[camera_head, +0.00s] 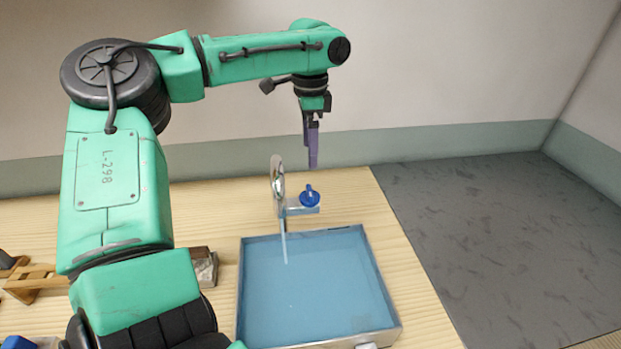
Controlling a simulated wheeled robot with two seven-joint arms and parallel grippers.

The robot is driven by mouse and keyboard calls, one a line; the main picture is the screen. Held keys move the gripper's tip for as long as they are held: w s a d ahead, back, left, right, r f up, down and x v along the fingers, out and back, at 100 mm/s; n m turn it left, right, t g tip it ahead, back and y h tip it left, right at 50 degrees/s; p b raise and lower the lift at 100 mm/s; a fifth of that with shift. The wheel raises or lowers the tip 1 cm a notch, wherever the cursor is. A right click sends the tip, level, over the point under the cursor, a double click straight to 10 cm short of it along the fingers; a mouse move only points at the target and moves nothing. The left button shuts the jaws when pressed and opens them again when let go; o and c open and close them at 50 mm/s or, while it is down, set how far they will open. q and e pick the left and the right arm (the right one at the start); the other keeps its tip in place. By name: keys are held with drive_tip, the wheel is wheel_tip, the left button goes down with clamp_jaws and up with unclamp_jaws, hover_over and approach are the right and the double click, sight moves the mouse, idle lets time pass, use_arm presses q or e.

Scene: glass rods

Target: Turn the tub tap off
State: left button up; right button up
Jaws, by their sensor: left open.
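The tub (385,322) is a square metal-rimmed basin holding blue water, on the wooden table. The tap (278,180) stands at its back edge, a curved silver spout with a blue handle (310,197) on a small bracket to its right. A thin pale stream runs from the tap down into the water. My left gripper (313,165) hangs above the blue handle, apart from it, with purple fingers pointing down. It is open, seen nearly edge-on, and nothing shows between its fingers. My right gripper is not in view.
The wooden table (410,270) is bare to the right of the tub. A dark grey floor area (510,240) lies beyond its right edge. Wooden pieces (35,280) and a grey-brown block (205,268) lie at left, partly hidden by my left arm.

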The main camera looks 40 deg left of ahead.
use_arm(q)
hover_over(309, 190)
drive_tip(key=f, duration=0.4)
drive_tip(key=shift+s+d+f+p, duration=0.1)
drive_tip(key=shift+s+d+p, duration=0.2)
drive_tip(key=shift+s+d, duration=0.05)
drive_tip(key=f, duration=0.5)
drive_tip(key=w+f+p, duration=0.1)
drive_tip(key=f, duration=0.1)
drive_tip(key=shift+a+f, duration=0.2)
drive_tip(key=shift+a, duration=0.2)
drive_tip(key=shift+d+f, duration=0.1)
drive_tip(key=shift+s+d, duration=0.1)
drive_tip(key=shift+s, duration=0.1)
drive_tip(key=shift+w, duration=0.1)
drive_tip(key=c, duration=1.4)
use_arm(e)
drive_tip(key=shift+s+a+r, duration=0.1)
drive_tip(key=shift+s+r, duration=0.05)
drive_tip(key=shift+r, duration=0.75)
